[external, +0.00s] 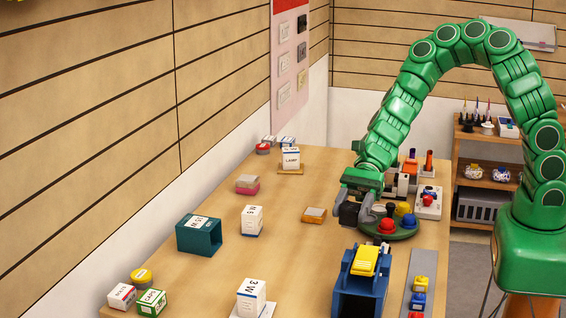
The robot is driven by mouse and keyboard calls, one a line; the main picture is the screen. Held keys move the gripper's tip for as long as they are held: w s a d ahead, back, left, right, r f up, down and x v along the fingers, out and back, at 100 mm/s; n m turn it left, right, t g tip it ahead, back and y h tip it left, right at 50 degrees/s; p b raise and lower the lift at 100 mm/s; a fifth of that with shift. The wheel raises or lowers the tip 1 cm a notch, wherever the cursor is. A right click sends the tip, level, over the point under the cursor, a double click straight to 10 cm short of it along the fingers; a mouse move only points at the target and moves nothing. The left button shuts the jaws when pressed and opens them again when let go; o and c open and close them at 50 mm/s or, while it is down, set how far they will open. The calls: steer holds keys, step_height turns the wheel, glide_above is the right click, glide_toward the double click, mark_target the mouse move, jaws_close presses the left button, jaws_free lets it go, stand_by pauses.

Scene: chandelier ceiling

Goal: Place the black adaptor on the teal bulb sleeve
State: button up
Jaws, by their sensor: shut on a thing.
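The teal bulb sleeve (187,237) is an open-ended box lying on the left half of the table, with a white printed label on top. My gripper (356,208) is at the end of the green arm, above the right half of the table and well to the right of the sleeve. It is shut on a dark block at its left side, which looks like the black adaptor (348,215). The fingers partly hide the block. I cannot tell how far above the table it is.
A round green tray (401,232) with coloured knobs stands right beside my gripper. A blue stand with a yellow top (365,262) is in front. A white box (251,220) and a small orange-brown block (314,215) lie between gripper and sleeve. Small boxes (151,302) stand front left.

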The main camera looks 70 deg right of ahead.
steer(key=w+d+r+m+t, duration=0.1)
steer(key=w+d, duration=0.1)
steer(key=w, duration=0.6)
steer(key=w+d+r+m+t, duration=0.1)
steer(key=w+d, duration=0.1)
steer(key=w, duration=0.5)
steer(key=w+r+h, duration=0.1)
steer(key=w+r, duration=0.5)
steer(key=w, duration=0.3)
steer(key=t, duration=0.1)
glide_above(198, 223)
steer(key=shift+m, duration=0.4)
steer(key=shift+d+f, duration=0.1)
steer(key=shift+f, duration=4.6)
step_height(198, 223, down, 3)
steer(key=shift+f, duration=0.15)
